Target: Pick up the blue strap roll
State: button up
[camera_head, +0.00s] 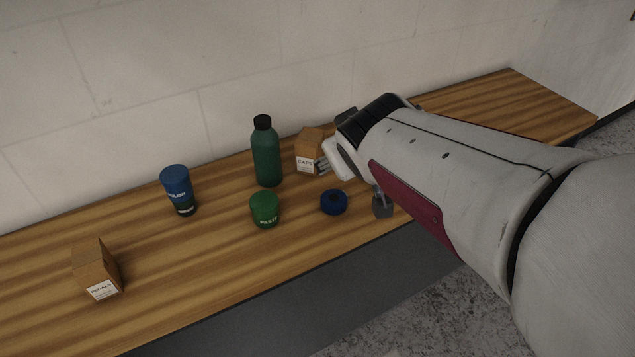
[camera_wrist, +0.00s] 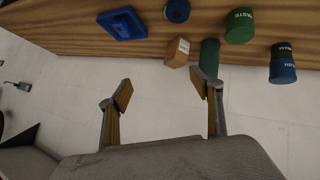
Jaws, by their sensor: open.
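The blue strap roll (camera_head: 333,202) is a short dark-blue ring lying on the wooden bench, right of a green pot. In the wrist view the roll (camera_wrist: 177,10) is at the top edge, partly cut off. My gripper (camera_wrist: 162,88) is open and empty, its two fingers apart with the pale wall behind them. The roll is beyond the fingertips and not between them. In the head view my arm hides most of the gripper; a grey finger part shows just right of the roll.
A pedals box (camera_head: 97,269) is at left. A blue tray-like object (camera_wrist: 122,22) lies near the roll. The bench front is clear.

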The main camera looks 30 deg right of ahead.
jog(key=n+t, duration=0.1)
jog(key=n, duration=0.1)
send_over(338, 196)
jog(key=s+d, duration=0.2)
jog(key=d, duration=0.1)
jog(key=f, duration=0.1)
jog(key=w+d+f+n+t+y, duration=0.2)
jog(key=w+d+f+y, duration=0.1)
jog(key=w+f, duration=0.25)
jog(key=s+f+n+y, duration=0.1)
jog(key=s+f+y, duration=0.1)
jog(key=f+y, duration=0.1)
jog(key=s+a+f+n+y, duration=0.1)
jog(key=s+f+y, duration=0.2)
jog(key=f, duration=0.2)
jog(key=s+a+f+n+y, duration=0.1)
jog(key=s+f+y, duration=0.1)
jog(key=f, duration=0.2)
jog(key=shift+s+f+g+y, duration=0.3)
jog(key=shift+f+g+y, duration=0.05)
jog(key=shift+g+y, duration=0.05)
jog(key=shift+s+a+f+y, duration=0.15)
jog(key=shift+s+a+y, duration=0.15)
jog(key=shift+s, duration=0.15)
jog(key=shift+x, duration=1.3)
